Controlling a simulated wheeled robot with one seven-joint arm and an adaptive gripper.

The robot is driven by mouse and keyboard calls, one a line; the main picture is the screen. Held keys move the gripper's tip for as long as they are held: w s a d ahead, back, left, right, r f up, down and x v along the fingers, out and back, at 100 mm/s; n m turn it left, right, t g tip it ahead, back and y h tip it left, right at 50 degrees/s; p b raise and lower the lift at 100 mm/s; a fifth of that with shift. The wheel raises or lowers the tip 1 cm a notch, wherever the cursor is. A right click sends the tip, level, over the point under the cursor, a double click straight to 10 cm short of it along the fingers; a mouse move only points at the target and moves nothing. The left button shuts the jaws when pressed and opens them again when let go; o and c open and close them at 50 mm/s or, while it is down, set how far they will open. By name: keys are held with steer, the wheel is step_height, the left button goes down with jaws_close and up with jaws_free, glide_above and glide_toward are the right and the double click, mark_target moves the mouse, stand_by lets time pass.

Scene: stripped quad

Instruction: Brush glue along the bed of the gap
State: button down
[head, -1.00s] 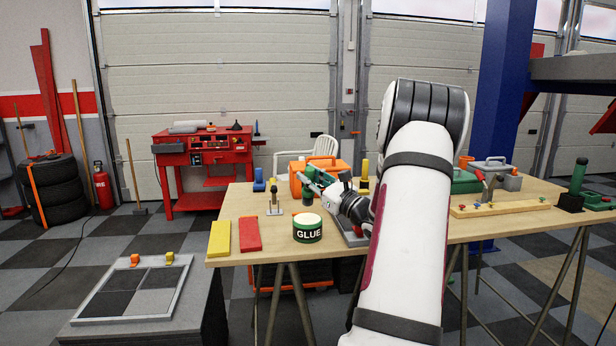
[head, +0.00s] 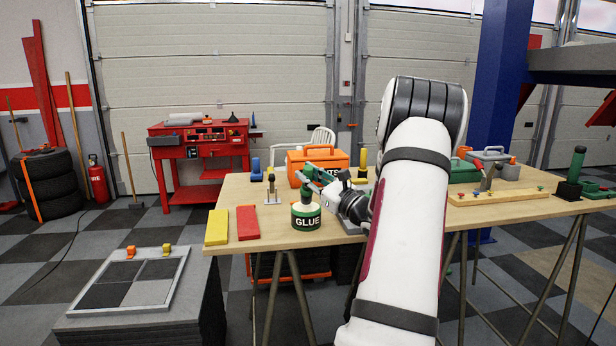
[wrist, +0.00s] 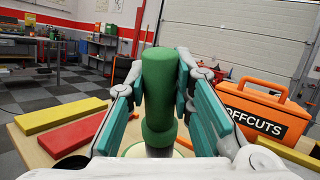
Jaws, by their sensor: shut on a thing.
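My gripper (wrist: 160,95) is shut on the green handle of the brush (wrist: 158,75), which stands upright between the fingers. The framed floor panel (head: 70,306) lies on a grey block at the lower left, with dark squares and one lighter square. I cannot tell which square is the gap.
Yellow (head: 217,227) and red (head: 247,222) slabs lie left of the pot. An orange offcuts box (head: 318,158) stands behind it. Orange (head: 131,251) and yellow (head: 167,250) pieces sit at the panel's far edge. Floor separates table and block.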

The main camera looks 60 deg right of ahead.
steer(key=shift+f+b, duration=0.3)
steer(key=shift+f, duration=0.25)
stand_by(0.9)
steer(key=shift+r, duration=0.1)
steer(key=shift+r+p, duration=2.25)
steer(key=shift+r, duration=1.2)
